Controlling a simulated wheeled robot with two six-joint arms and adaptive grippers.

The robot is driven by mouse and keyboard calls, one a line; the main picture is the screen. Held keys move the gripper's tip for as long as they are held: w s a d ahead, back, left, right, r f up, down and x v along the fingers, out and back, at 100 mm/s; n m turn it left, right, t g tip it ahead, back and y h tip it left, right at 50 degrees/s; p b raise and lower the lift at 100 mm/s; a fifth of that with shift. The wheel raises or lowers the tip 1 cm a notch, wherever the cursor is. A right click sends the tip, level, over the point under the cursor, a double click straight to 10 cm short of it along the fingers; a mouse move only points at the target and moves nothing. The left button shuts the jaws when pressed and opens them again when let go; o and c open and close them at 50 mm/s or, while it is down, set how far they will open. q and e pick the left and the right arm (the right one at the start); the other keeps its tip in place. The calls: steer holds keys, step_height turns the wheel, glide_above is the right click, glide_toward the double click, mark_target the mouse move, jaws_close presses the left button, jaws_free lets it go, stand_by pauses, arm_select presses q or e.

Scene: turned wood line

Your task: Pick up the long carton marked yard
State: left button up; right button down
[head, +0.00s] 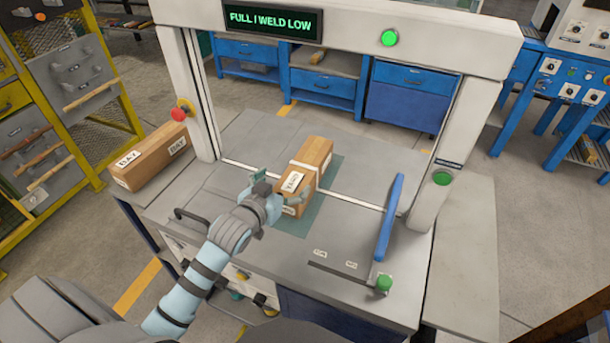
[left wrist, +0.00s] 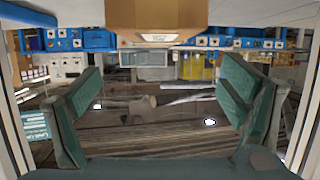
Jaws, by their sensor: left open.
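The long brown carton marked YARD (head: 316,158) lies on a green mat (head: 328,186) on the grey bench under the white frame. A pale strip crosses its top, and a white label shows towards its near end. My left gripper (head: 270,192) is at the carton's near left end and hides part of it. In the left wrist view its two green-padded fingers (left wrist: 158,88) are wide apart with nothing between them. A brown carton (left wrist: 155,14) shows beyond them at the top edge. Whether the fingers touch it, I cannot tell. My right gripper is not in view.
Another carton, marked BAY (head: 150,160), lies at the bench's left end, by a red knob (head: 182,112). A blue lever (head: 390,218) and a green button (head: 383,284) stand at the right.

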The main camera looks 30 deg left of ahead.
mark_target(303, 167)
arm_select(q)
steer(key=b+x, duration=0.2)
steer(key=x, duration=0.8)
steer(key=shift+w+d+f, duration=0.15)
steer(key=shift+w, duration=0.15)
steer(key=shift+w+f, duration=0.1)
steer(key=shift+w, duration=0.25)
steer(key=shift+s, duration=0.1)
steer(key=c, duration=1.6)
steer(key=shift+c, duration=0.8)
steer(key=shift+r, duration=0.2)
